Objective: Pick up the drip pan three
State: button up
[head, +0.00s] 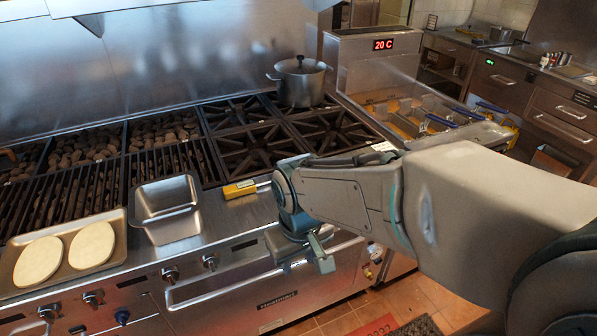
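An empty, deep rectangular steel pan (167,236) sits at the front edge of the grill. It is the only thing in view that looks like a drip pan, and I see no number on it. My gripper (318,262) hangs over the front of the range, to the right of the pan and apart from it. My wrist and the viewing angle partly hide the fingers, so I cannot tell whether they are open or shut. I see nothing held in it.
A tray (122,222) with two flat pale rounds stands left of the pan. A yellow-handled tool (240,189) lies right of it. A lidded pot (300,82) stands on the rear burner. A fryer (420,100) with blue-handled baskets is at the right.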

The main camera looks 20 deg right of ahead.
jog(key=w+d+f+n+g+h+b, duration=0.1)
jog(key=w+d+f+n+h, duration=0.15)
jog(key=f, duration=0.35)
jog(key=w+d+f+n+g+h+b, duration=0.2)
jog(key=f+h, duration=0.2)
jog(key=f, duration=0.3)
jog(key=w+a+r+n+t+h+b, duration=0.25)
jog(key=w+r+n+t+h, duration=0.25)
jog(key=w+r+t+h, duration=0.45)
jog(key=shift+w+d+f+g+y+b, duration=0.25)
jog(key=shift+w+d, duration=0.35)
jog(key=shift+d, duration=1.4)
jog(key=shift+w+d+f+g+y+b, duration=0.1)
jog(key=shift+w+d+g+y, duration=0.3)
jog(key=shift+d, duration=1.65)
jog(key=shift+w+d+f+g+y+b, duration=0.15)
jog(key=shift+w+d+g, duration=0.45)
jog(key=shift+d, duration=1.4)
jog(key=shift+w, duration=0.15)
grip_shut()
